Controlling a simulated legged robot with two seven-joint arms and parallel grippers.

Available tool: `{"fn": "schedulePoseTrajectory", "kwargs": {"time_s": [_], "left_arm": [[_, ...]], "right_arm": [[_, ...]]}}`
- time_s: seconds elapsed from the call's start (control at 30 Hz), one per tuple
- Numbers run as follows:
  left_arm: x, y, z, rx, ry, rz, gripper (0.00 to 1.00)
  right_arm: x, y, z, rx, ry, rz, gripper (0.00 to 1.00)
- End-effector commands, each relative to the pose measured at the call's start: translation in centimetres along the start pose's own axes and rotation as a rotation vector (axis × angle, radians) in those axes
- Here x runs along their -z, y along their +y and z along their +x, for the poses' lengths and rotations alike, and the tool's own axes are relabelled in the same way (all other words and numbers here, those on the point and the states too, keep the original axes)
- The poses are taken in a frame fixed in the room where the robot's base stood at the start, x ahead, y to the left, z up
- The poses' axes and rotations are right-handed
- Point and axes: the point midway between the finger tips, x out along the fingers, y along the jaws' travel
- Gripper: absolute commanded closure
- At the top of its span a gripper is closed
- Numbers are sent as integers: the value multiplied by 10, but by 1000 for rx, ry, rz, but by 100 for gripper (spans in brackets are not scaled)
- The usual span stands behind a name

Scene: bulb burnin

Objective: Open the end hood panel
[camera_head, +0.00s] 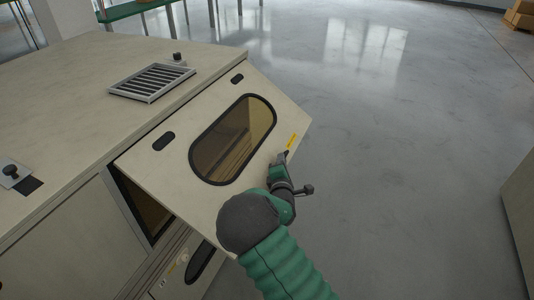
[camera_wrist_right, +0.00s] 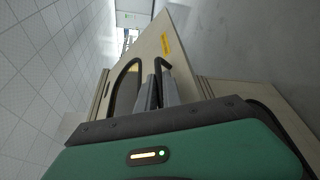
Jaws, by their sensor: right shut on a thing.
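The end hood panel (camera_head: 171,162) is a beige sheet with an oval tinted window (camera_head: 233,139) and a yellow label near its lower edge. It is hinged along the machine's top edge and tilted outward, with a dark gap showing below its left side. My right gripper (camera_head: 285,156) is at the panel's lower right edge, shut on the panel's dark handle. In the right wrist view the black handle (camera_wrist_right: 164,66) shows at the fingers, beside the panel (camera_wrist_right: 150,45) and its yellow label. My left gripper is not in view.
The beige machine top (camera_head: 60,85) carries a slatted vent (camera_head: 151,82) and small black knobs. A lower panel with a dark slot (camera_head: 200,262) is under the hood. Open grey floor (camera_head: 400,130) lies to the right, with a beige cabinet edge (camera_head: 522,205) at far right.

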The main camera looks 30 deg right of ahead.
Motion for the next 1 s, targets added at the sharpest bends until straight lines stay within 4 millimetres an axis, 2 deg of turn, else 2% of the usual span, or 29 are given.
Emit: {"fn": "schedulePoseTrajectory", "kwargs": {"time_s": [0.03,0.1,0.3,0.4,0.63,1.0], "left_arm": [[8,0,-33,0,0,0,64],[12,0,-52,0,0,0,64],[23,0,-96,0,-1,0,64],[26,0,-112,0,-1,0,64],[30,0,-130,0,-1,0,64],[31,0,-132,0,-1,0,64]], "right_arm": [[-20,25,-8,20,-7,-36,100],[-34,38,-13,42,-6,-89,100],[-62,71,-25,92,-4,-213,100],[-70,84,-28,110,-4,-259,100],[-80,99,-32,136,-2,-321,100],[-80,101,-33,140,-1,-338,100]]}}
